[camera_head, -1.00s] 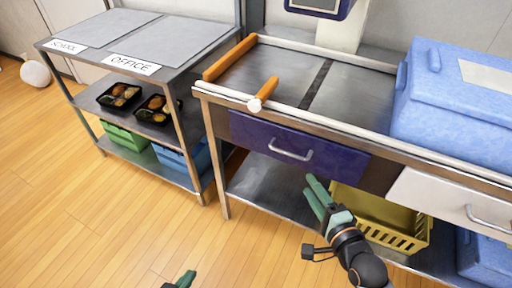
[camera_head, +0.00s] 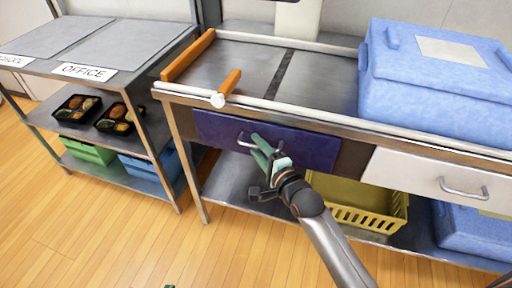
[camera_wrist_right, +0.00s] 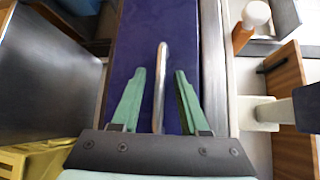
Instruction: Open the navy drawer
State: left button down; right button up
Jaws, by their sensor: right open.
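The navy drawer (camera_head: 305,148) is closed, flush in the front of the steel bench. Its curved metal handle (camera_head: 243,142) is partly hidden by my right gripper (camera_head: 257,143). In the right wrist view, the two green fingers of that gripper (camera_wrist_right: 159,75) are open, one on each side of the handle (camera_wrist_right: 160,90), over the navy front (camera_wrist_right: 185,35). A gap shows between the handle and each finger. Only a green tip of my left gripper (camera_head: 169,286) shows at the bottom edge of the head view.
A white drawer (camera_head: 430,172) with a metal handle is at the right of the bench. A yellow crate (camera_head: 375,218) and a blue box (camera_head: 470,235) stand below. A big blue box (camera_head: 430,90) is on top. The shelf with bento trays (camera_head: 78,108) stands left. The floor in front is clear.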

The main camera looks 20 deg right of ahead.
jog(key=shift+w+a+f, duration=0.1)
jog(key=shift+w+a, duration=0.05)
jog(key=shift+w, duration=0.4)
grip_shut()
dwell(1.1)
